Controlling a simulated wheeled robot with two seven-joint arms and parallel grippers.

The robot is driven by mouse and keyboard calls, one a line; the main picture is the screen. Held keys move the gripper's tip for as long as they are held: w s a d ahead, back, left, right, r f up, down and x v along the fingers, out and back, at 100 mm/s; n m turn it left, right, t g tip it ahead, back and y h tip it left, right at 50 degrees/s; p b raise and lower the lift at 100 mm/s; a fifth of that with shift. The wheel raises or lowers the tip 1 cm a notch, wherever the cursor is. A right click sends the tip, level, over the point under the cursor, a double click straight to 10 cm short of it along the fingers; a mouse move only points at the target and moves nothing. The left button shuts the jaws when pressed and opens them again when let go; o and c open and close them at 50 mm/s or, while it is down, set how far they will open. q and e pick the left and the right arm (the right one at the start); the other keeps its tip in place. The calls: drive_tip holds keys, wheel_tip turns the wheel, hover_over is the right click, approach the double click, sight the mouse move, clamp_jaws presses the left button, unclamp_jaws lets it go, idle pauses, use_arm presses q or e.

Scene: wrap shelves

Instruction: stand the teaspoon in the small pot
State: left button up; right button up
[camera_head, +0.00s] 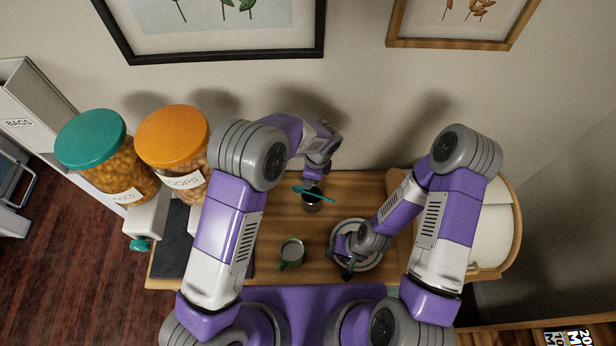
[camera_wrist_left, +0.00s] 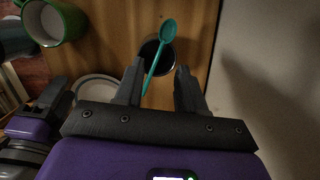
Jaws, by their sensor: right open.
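The small pot (camera_head: 312,206) stands on the wooden tabletop below my left gripper; its dark opening (camera_wrist_left: 153,50) shows in the left wrist view. The teal teaspoon (camera_head: 326,194) lies across the view over the pot's mouth. In the left wrist view the teaspoon's bowl (camera_wrist_left: 168,30) is past the pot's rim and its handle runs between my fingers, closer to the left one. I cannot tell whether it touches the rim. My left gripper (camera_wrist_left: 158,84) has its fingers apart, with a gap around the handle.
Jars with a teal lid (camera_head: 90,138) and an orange lid (camera_head: 172,136) stand at the left. A wall closes the back; bare tabletop (camera_head: 262,195) lies left of the pot.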

use_arm(q)
wheel_tip(320, 180, up, 10)
drive_tip(key=d, duration=0.1)
drive_tip(key=shift+s+d+r+p, duration=0.15)
drive_tip(key=shift+s+d+p, duration=0.1)
drive_tip(key=shift+d+p, duration=0.15)
use_arm(e)
drive_tip(key=shift+r, duration=0.8)
